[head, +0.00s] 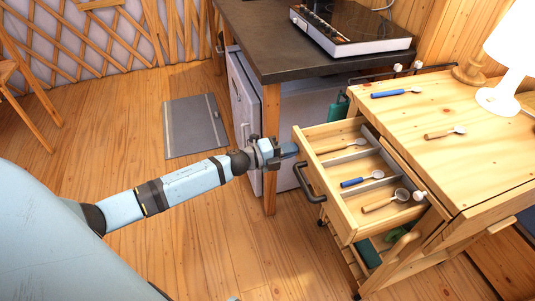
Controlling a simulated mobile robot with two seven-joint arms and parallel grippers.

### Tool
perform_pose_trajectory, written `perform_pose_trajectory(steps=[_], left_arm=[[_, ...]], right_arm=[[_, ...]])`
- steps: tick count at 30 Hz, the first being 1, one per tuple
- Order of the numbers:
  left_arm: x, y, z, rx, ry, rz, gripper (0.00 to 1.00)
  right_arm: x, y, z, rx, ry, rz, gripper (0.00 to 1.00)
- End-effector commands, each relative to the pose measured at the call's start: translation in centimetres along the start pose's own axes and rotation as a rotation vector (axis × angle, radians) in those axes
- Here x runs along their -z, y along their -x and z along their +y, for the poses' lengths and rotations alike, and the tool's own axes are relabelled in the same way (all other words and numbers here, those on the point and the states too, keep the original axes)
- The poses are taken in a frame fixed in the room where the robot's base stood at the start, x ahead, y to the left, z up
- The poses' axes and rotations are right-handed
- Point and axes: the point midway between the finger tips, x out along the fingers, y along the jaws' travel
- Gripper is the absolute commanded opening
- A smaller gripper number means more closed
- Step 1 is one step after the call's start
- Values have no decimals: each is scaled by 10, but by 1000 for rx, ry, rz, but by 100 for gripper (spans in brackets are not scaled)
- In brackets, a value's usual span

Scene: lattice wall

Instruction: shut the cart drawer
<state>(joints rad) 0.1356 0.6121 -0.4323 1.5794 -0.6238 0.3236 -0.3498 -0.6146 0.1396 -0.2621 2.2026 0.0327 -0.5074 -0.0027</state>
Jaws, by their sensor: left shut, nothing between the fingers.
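The wooden cart (470,185) stands at the right, and its drawer (347,212) is pulled out to the left. A dark bar handle (308,182) is on the drawer front. Inside the drawer are dividers, a blue-handled utensil (362,181), a wooden-handled strainer (386,201) and another wooden-handled utensil (342,147). My left gripper (289,150) is shut and empty at the far corner of the drawer front, just beyond the handle. Whether it touches the drawer is unclear. My right gripper is not in view.
A dark counter (290,62) with a cooktop (350,27) stands behind the cart. A lamp (505,60) and several utensils are on the cart top. A grey mat (195,126) lies on the floor. The wooden floor at left is mostly open.

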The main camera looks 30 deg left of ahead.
Motion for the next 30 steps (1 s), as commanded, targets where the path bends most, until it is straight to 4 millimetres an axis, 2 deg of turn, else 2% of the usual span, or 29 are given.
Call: perform_pose_trajectory(steps=[3, 18, 24, 30], left_arm=[[0, -36, -3, 5, 0, 0, 0], [0, -170, 1, 3, 1, 1, 0], [0, -207, 1, 2, 0, 0, 0], [0, -228, 1, 0, 1, 0, 0]], right_arm=[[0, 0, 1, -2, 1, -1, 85], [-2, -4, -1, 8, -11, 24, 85], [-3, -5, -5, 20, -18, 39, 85], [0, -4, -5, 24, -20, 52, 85]])
